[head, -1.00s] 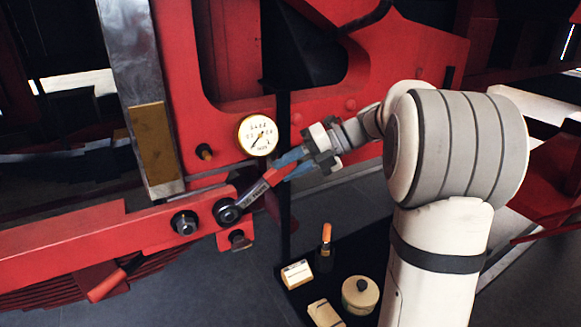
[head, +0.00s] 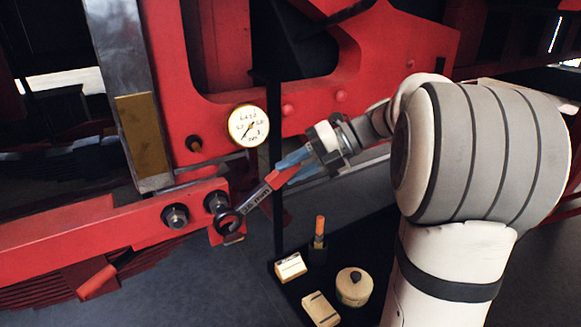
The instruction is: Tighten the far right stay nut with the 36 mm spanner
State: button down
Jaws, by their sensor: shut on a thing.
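My gripper (head: 296,166), with blue fingertips, is shut on the red handle of the spanner (head: 258,197). The steel shank slopes down to the left to a ring end (head: 228,222). The far right stay nut (head: 215,200) shows bare, just above and left of the ring, at the end of the red beam. The ring is clear of this nut. It overlaps the lower fitting (head: 232,238) in the picture; I cannot tell whether it touches it. A second nut (head: 175,216) sits to the left.
A white dial gauge (head: 248,125) is above the nuts, by a black post (head: 278,200). A dark stand (head: 368,232) below holds a round tin (head: 354,287), boxes (head: 290,267) and an orange-topped item (head: 319,228). A red handle (head: 97,283) sticks out lower left.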

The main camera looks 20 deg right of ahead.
jog(key=shift+s, duration=0.15)
jog(key=d+p, duration=0.3)
jog(key=d, duration=1.1)
jog(key=shift+d, duration=0.35)
dwell(0.4)
